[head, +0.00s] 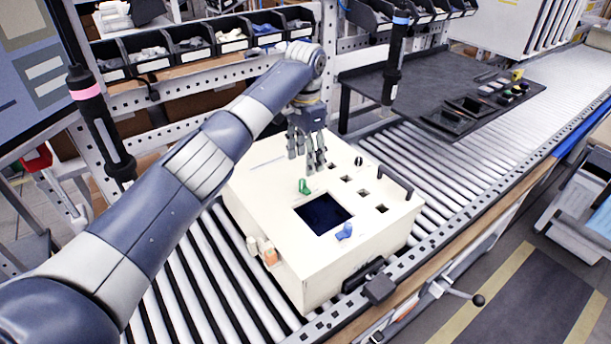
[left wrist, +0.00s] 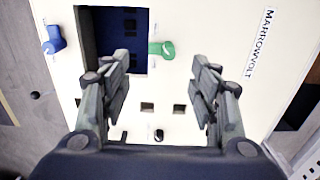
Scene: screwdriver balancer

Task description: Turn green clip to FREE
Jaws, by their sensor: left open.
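The green clip (head: 304,186) stands on the top of a cream box (head: 262,172), beside a square dark opening (head: 322,214). In the left wrist view the green clip (left wrist: 162,48) lies ahead of my open left gripper (left wrist: 163,72), between the lines of its two fingers and nearer the left one. In the head view my left gripper (head: 307,155) hangs over the box top behind the green clip, apart from it and empty. A blue clip (head: 344,232) sits at the opening's near right edge and also shows in the left wrist view (left wrist: 54,40). My right gripper is not in view.
The box rests on a roller conveyor (head: 180,290). Small square holes, a black knob (head: 358,161) and a dark handle (head: 394,182) are on its top. Hanging screwdrivers stand left (head: 100,125) and behind (head: 395,60). Parts bins (head: 190,45) line the back.

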